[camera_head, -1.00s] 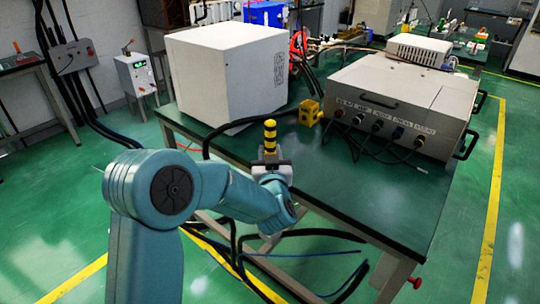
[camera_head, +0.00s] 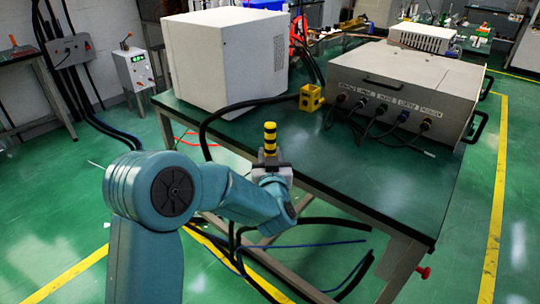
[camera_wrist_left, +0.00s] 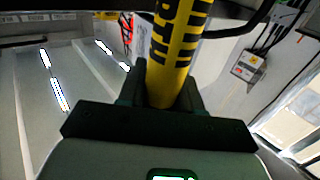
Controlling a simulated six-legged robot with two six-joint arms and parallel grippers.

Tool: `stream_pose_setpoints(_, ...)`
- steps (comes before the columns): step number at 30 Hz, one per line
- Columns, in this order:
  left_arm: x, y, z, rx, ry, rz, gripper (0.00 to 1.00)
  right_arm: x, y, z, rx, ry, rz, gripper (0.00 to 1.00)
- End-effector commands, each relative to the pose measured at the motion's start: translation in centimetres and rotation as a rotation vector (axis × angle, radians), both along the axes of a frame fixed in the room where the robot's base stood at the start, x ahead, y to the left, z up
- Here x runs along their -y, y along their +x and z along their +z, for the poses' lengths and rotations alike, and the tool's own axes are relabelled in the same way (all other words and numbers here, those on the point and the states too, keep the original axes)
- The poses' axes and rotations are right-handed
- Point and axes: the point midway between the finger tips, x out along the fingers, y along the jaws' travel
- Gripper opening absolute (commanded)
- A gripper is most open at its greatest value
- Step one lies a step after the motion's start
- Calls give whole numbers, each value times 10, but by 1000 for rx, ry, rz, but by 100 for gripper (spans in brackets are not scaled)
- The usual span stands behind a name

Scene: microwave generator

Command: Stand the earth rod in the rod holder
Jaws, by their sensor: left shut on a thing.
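The earth rod (camera_head: 270,138) is yellow with black bands and stands upright in my left gripper (camera_head: 270,165), above the table's front edge. In the left wrist view the rod (camera_wrist_left: 180,50) rises between the two dark fingers of the gripper (camera_wrist_left: 168,90), which are shut on it. Its lower end is hidden by the gripper. The rod holder appears to be the small yellow block with dark holes (camera_head: 311,97) on the table, behind and to the right of the rod and apart from it. My right gripper is not in view.
The dark green table (camera_head: 330,160) carries a large white box (camera_head: 225,60) at left and a grey unit with cables (camera_head: 400,90) at right. A black cable (camera_head: 235,105) runs over the table's left part. The front middle of the tabletop is clear.

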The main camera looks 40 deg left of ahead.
Motion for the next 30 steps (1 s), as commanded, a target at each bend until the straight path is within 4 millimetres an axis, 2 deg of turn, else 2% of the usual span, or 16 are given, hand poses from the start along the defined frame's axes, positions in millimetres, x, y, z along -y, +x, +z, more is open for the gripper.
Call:
stream_pose_setpoints(1, 0, 0, -9, 1, 1, 0, 0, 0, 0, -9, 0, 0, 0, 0)
stream_pose_setpoints(15, 0, 0, -47, 1, 0, 0, 0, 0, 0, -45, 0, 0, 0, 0)
stream_pose_setpoints(30, 0, 0, -51, 1, 1, 0, 0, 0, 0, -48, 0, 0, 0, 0)
